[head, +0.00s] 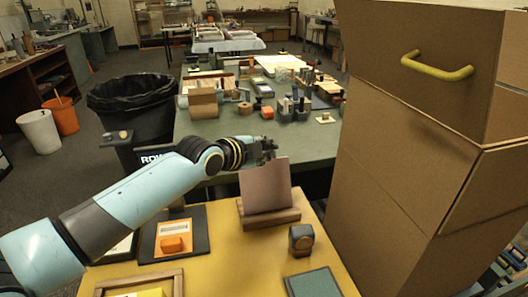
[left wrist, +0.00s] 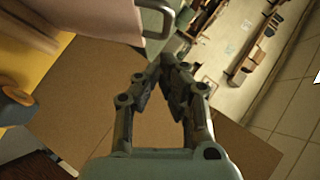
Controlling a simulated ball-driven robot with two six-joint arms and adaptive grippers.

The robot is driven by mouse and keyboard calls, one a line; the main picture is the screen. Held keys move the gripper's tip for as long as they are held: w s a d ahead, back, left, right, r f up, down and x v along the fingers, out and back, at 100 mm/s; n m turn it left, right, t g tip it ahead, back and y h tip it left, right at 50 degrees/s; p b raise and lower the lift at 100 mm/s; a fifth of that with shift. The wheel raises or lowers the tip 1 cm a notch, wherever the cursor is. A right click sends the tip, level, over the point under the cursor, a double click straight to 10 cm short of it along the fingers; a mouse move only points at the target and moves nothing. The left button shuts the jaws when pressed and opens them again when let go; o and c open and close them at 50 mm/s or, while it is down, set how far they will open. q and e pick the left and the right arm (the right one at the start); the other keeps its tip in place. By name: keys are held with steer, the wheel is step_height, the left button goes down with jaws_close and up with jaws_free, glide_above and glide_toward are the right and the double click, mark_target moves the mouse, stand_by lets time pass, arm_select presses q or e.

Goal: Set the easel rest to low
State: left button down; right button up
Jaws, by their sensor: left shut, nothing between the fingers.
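The easel is a small brown panel (head: 266,184) leaning back on a wooden base (head: 268,216), on the yellow table. My left gripper (head: 272,147) is just above and behind the panel's top edge. In the left wrist view, my left gripper (left wrist: 168,62) has its fingertips together with nothing between them. The panel's pinkish-brown face (left wrist: 108,20) shows at the top there, with a pale grey curved bar (left wrist: 170,18) beside its edge, close to the fingertips but apart from them. I cannot tell the rest's setting. My right gripper is not in view.
The yellow table (head: 220,240) holds a dark block (head: 301,239), a green-grey pad (head: 313,284) and an orange card on a dark board (head: 202,244). A tall brown cabinet (head: 385,190) with a yellow handle (head: 437,67) stands close on the right. A cluttered green table (head: 210,135) lies behind.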

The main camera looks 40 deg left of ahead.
arm_select(q)
steer(key=shift+w+a+f, duration=0.6)
steer(key=shift+a, duration=0.1)
steer(key=shift+n+g+h, duration=0.5)
steer(key=shift+n+g, duration=0.1)
steer(key=shift+g, duration=0.1)
steer(key=w+a+b, duration=0.1)
steer(key=w+a+f+b, duration=0.1)
steer(key=b, duration=0.1)
steer(key=w+a+f+b, duration=0.1)
steer(key=a+b, duration=0.1)
steer(key=shift+w, duration=0.2)
steer(key=shift+r, duration=0.15)
